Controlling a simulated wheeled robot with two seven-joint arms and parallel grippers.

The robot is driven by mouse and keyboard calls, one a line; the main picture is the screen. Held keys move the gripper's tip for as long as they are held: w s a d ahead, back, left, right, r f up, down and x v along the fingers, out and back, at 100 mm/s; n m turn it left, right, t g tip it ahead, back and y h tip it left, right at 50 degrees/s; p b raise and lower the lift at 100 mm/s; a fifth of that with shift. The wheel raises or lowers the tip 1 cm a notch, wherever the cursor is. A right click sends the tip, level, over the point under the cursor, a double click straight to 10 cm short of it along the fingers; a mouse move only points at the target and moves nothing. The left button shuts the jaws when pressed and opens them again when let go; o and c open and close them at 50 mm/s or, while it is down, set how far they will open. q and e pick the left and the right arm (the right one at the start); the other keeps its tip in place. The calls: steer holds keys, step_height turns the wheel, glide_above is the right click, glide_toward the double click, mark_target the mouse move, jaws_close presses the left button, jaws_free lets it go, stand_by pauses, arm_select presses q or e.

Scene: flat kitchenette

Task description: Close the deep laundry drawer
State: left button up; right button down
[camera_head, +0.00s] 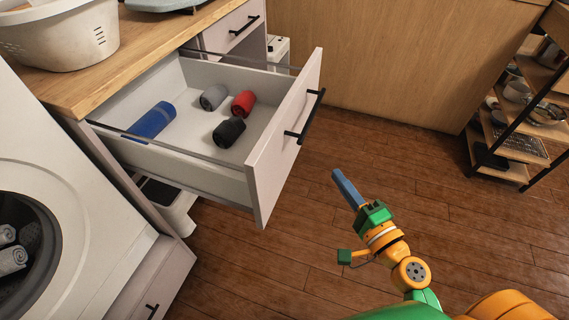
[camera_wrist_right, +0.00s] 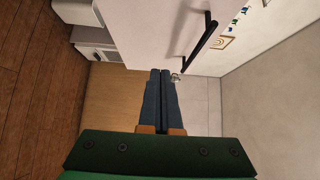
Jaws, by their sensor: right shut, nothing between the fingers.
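The deep laundry drawer (camera_head: 285,150) is pulled far out under the wooden counter, with a white front and a black bar handle (camera_head: 306,117). A blue roll (camera_head: 152,121), a grey roll (camera_head: 214,97), a red roll (camera_head: 243,103) and a black roll (camera_head: 229,132) lie inside it. My right gripper (camera_head: 336,174) is shut and empty, in front of the drawer front and apart from it, below and right of the handle. In the right wrist view its fingers (camera_wrist_right: 161,73) are together, and a black bar handle (camera_wrist_right: 200,47) shows beyond them. My left gripper is out of view.
A washing machine (camera_head: 85,215) stands at the left. A white basket (camera_head: 62,30) sits on the counter (camera_head: 135,62). Another handled drawer (camera_head: 240,30) is behind, closed. A shelf rack (camera_head: 520,120) stands at the right. The wooden floor (camera_head: 400,160) between is clear.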

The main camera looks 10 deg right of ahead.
steer(key=w+a+p, duration=0.3)
steer(key=w+a, duration=0.1)
steer(key=w, duration=0.8)
steer(key=shift+a, duration=0.4)
